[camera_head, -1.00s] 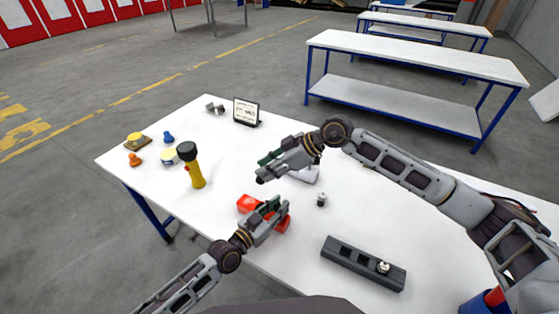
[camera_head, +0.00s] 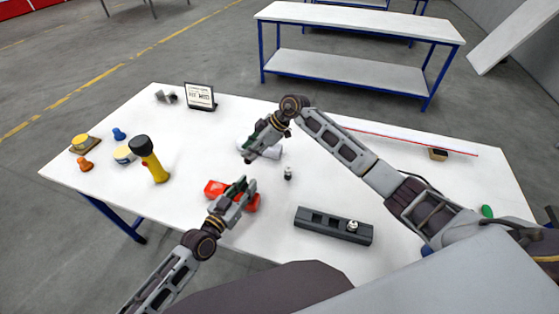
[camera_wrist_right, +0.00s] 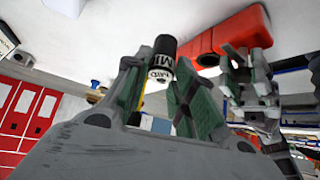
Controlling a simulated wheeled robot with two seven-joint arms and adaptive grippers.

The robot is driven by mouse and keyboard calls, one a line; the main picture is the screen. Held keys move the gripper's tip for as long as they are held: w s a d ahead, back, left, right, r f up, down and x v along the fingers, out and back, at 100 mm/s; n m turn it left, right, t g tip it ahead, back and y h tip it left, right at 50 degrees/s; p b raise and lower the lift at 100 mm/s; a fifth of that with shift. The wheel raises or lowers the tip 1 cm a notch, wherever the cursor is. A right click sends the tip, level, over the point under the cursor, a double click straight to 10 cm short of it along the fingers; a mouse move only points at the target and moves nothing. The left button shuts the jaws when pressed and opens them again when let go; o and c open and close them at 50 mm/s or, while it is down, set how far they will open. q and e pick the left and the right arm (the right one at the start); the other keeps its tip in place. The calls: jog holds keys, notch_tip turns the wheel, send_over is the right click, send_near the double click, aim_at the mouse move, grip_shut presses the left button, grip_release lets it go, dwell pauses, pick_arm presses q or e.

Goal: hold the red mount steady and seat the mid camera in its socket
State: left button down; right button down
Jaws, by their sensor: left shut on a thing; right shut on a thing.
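The red mount (camera_head: 213,188) lies on the white table in front of me. My left gripper (camera_head: 237,190) is shut on it; it also shows in the right wrist view (camera_wrist_right: 245,72) beside the red mount (camera_wrist_right: 228,36). My right gripper (camera_head: 247,156) is above the table, just beyond the mount. In the right wrist view its fingers are shut on the mid camera (camera_wrist_right: 160,66), a small dark cylinder with a white end marked MID. The mid camera is apart from the mount there. A dark round opening shows on the mount. The head view does not clearly show the held camera.
A small camera-like cylinder (camera_head: 288,173) stands right of the mount. A grey block (camera_head: 318,222) with openings holds another small cylinder (camera_head: 352,226). A yellow flashlight (camera_head: 154,164) stands left, and a small sign (camera_head: 200,96) at the back.

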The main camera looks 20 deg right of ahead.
jog(key=d+f, duration=0.2)
jog(key=d, duration=0.2)
notch_tip(320, 180, up, 3)
jog(key=m+t+h, duration=0.3)
jog(key=m+h, duration=0.2)
jog(key=m, duration=0.5)
send_over(316, 169)
jog(key=shift+r, duration=0.1)
jog(key=shift+a+f, duration=0.1)
jog(key=shift+f, duration=2.4)
jog(key=shift+f, duration=2.5)
jog(key=shift+f, duration=0.15)
